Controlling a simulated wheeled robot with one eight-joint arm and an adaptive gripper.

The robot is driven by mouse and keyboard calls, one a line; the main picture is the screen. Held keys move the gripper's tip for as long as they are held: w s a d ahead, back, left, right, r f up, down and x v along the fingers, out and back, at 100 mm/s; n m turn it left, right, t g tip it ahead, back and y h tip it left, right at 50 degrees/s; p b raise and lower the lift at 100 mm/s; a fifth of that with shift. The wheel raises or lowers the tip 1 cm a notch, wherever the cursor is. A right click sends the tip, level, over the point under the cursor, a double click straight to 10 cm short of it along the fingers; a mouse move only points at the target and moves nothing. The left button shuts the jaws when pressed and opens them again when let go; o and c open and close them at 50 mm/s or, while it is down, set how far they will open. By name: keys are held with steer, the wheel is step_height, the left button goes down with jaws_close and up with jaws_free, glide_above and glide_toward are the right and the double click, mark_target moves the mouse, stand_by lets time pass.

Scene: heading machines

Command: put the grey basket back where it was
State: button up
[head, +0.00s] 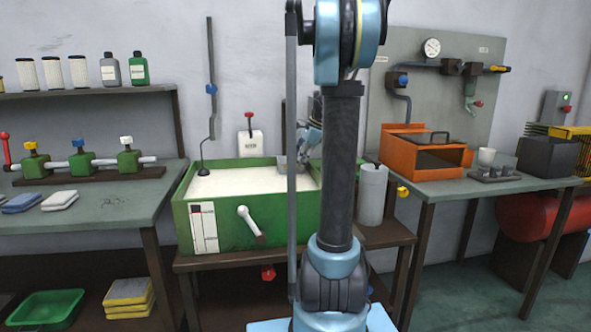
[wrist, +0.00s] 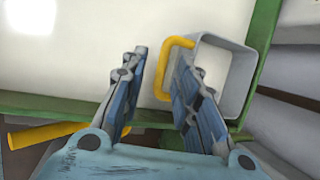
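The grey basket (wrist: 243,62) is an open, square-walled box with a yellow handle (wrist: 161,70) on its left side in the wrist view. It lies over the white-filled part and near the green rim of the green tank (wrist: 262,45). My gripper (wrist: 159,58) is open, its two blue-grey fingers apart. The handle shows between the fingertips, closer to the right finger, which covers part of the handle and basket. Contact cannot be told. In the head view a part of the basket (head: 284,165) shows at the tank's back right, mostly behind my arm.
The green tank (head: 222,222) stands on a low brown table, with a white lever on its front. A grey cylinder (head: 372,195) stands right of it. An orange box (head: 405,150) is on the right bench. A left bench (head: 110,208) holds valves.

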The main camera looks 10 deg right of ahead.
steer(key=v, duration=0.8)
